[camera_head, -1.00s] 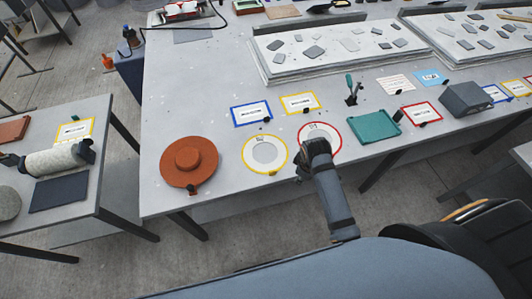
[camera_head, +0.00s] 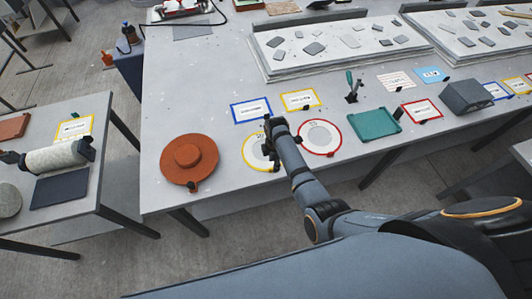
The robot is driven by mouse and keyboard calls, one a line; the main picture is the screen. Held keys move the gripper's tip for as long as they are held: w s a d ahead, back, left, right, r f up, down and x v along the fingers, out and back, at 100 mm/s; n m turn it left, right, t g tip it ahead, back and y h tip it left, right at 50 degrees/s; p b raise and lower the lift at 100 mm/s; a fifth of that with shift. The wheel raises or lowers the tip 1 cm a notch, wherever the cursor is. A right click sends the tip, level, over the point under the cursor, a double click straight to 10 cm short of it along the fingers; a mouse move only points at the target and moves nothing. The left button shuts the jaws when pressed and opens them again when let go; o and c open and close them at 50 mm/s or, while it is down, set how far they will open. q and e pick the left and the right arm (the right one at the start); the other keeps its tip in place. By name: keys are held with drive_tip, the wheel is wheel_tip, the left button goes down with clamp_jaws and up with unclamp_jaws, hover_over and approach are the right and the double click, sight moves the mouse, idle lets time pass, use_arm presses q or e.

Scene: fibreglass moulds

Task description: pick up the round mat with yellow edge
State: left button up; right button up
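The round mat with a yellow edge (camera_head: 252,158) lies flat near the front edge of the main table, with a pale centre. My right gripper (camera_head: 272,122) is over its right part and hides that side. The fingers are small and dark, so I cannot tell whether they are open or touch the mat. My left gripper is not in view.
A round mat with a red edge (camera_head: 328,147) lies just right of my arm. An orange round mould (camera_head: 189,160) is to the left. Blue (camera_head: 251,111) and yellow (camera_head: 300,100) framed cards lie behind. A teal tray (camera_head: 374,124) is further right.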

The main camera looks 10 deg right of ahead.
sight(272, 168)
drive_tip(key=shift+a+f, duration=0.1)
drive_tip(key=shift+f, duration=0.4)
drive_tip(key=f+b, duration=0.4)
drive_tip(key=b, duration=0.1)
drive_tip(key=shift+w+a+f, duration=0.1)
drive_tip(key=shift+w+f, duration=0.2)
drive_tip(key=shift+f, duration=0.05)
drive_tip(key=shift+r, duration=0.2)
drive_tip(key=shift+c, duration=0.4)
clamp_jaws()
